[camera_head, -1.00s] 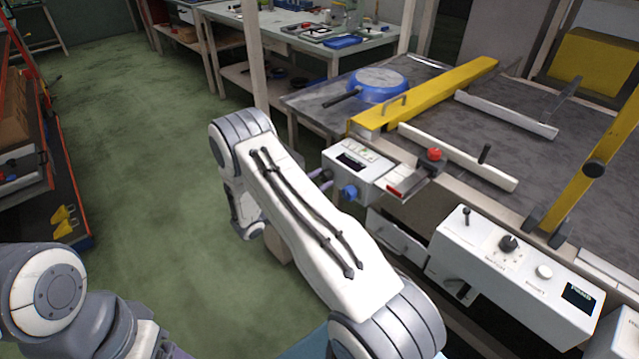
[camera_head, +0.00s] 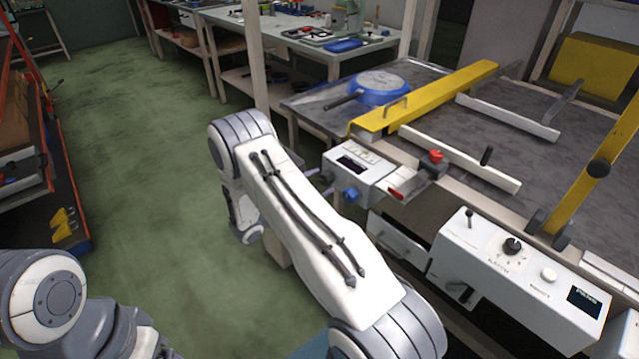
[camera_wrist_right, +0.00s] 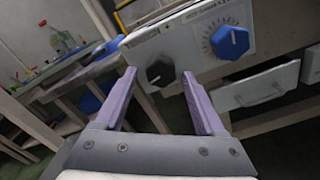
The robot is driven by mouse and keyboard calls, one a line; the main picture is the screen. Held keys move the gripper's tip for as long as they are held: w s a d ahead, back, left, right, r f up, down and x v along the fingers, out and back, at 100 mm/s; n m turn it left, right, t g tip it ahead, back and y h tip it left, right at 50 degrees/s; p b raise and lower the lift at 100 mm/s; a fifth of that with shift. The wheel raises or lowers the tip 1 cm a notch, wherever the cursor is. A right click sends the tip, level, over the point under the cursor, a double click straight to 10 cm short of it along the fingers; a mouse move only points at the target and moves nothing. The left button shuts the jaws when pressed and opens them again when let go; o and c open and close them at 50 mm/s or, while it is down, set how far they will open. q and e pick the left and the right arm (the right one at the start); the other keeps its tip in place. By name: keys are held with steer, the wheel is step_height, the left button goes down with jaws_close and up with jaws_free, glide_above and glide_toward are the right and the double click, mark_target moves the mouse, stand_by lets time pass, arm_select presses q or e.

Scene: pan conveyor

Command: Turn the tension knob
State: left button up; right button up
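A white control box (camera_head: 355,172) on the conveyor's near corner carries a blue knob (camera_head: 349,195). The right wrist view shows the box's face with a black knob (camera_wrist_right: 160,73) and the blue knob (camera_wrist_right: 230,42) with a dial scale around it. Labels are too small to read, so I cannot tell which is the tension knob. My right gripper (camera_wrist_right: 158,76) is open, its purple fingers on either side of the black knob in the picture; contact is not clear. In the head view my right gripper (camera_head: 322,181) is partly hidden at the box. My left gripper is out of view.
The conveyor bears a blue pan (camera_head: 379,88), a yellow guide bar (camera_head: 430,96) and white rails (camera_head: 460,160). A red button (camera_head: 436,156) sits beside the box. A larger panel (camera_head: 480,255) with another black knob stands at right. Open floor lies left.

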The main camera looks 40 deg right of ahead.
steer(key=shift+d, duration=0.1)
steer(key=a, duration=1)
steer(key=shift+s+a, duration=0.2)
steer(key=shift+s, duration=0.25)
